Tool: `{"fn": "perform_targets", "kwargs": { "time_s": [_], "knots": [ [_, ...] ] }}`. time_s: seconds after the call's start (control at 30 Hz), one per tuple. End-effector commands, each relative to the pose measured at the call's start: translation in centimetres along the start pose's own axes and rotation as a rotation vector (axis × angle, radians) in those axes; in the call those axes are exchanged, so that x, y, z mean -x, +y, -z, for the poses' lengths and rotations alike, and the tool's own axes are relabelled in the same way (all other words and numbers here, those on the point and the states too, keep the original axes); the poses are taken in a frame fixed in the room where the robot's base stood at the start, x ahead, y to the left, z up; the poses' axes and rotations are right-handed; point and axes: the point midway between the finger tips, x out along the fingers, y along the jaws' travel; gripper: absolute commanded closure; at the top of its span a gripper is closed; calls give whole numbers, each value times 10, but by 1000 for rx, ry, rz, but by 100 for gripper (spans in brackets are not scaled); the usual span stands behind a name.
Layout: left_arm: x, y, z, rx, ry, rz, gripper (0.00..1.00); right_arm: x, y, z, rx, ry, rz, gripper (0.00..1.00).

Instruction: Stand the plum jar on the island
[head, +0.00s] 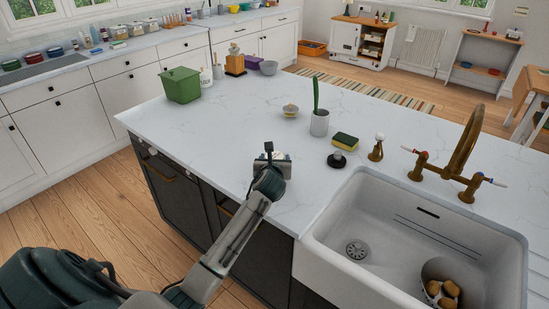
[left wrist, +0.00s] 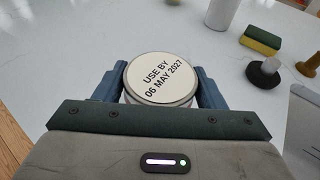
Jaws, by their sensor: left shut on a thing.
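My left gripper (head: 271,158) is over the near edge of the white marble island (head: 225,120) in the head view. In the left wrist view its two blue fingers (left wrist: 161,77) are shut on either side of a jar. The jar's round white lid (left wrist: 160,78) reads "USE BY 06 MAY 2027". The jar's sides and contents are hidden, so I cannot tell from its looks that it is plum. I cannot tell whether its base touches the island top. My right gripper is not in view.
A green bin (head: 181,85) stands at the island's far left. The sink (head: 400,235) and brass tap (head: 462,150) are right. The island's left middle is clear.

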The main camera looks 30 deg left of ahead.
Motion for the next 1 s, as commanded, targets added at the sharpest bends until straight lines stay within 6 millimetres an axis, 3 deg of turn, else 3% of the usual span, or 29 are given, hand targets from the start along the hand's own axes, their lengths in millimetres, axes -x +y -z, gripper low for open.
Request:
{"fn": "perform_targets", "kwargs": {
  "time_s": [0.37,0.4,0.5,0.83,1.0],
  "knots": [
    [-1,0,3,1,-3,1,74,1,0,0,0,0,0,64],
    [-1,0,4,1,-1,0,30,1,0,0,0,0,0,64],
    [-1,0,4,1,-1,0,14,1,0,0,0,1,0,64],
    [0,0,1,1,-1,0,14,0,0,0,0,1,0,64],
    [20,-1,4,1,-1,1,14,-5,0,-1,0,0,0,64]
  ]
}}
